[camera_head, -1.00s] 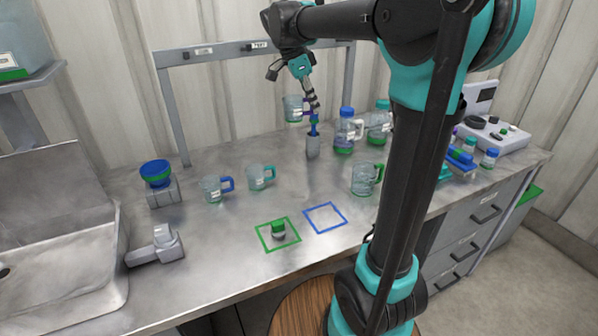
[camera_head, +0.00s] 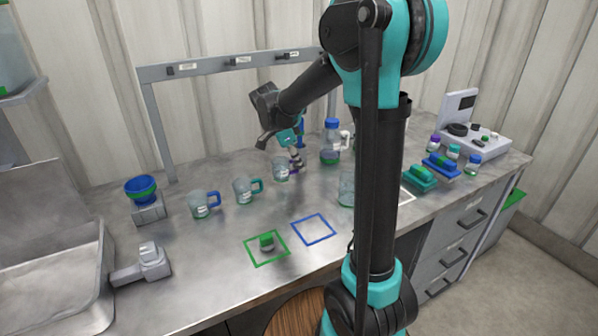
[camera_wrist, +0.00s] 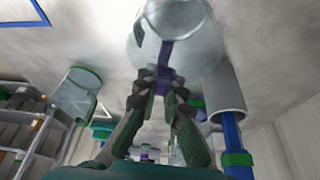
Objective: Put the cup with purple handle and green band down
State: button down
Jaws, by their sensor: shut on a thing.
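The cup with purple handle (camera_head: 281,169) is clear, with a white label. It stands upright in line with two other cups, to their right; I cannot tell whether its base touches the bench. My gripper (camera_head: 297,164) is at its right side, shut on the purple handle. In the wrist view the cup (camera_wrist: 180,18) fills the top middle, and its purple handle (camera_wrist: 163,54) is between the fingertips of my gripper (camera_wrist: 166,76). The green band is hard to make out.
A blue-handled cup (camera_head: 203,205) and a teal-handled cup (camera_head: 245,190) stand to the left. A clear beaker (camera_head: 346,188) is to the right, partly behind my arm. A grey holder with a blue rod (camera_wrist: 226,100) is close beside my gripper. The blue square (camera_head: 314,229) is empty.

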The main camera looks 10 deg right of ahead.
jog(key=shift+f, duration=1.4)
jog(key=shift+f, duration=0.2)
jog(key=c, duration=1.6)
grip_release()
jog(key=shift+c, duration=0.2)
jog(key=w+v, duration=0.1)
jog(key=v, duration=1.6)
jog(key=shift+d+r, duration=0.25)
jog(key=shift+r, duration=0.15)
jog(key=shift+s, duration=0.1)
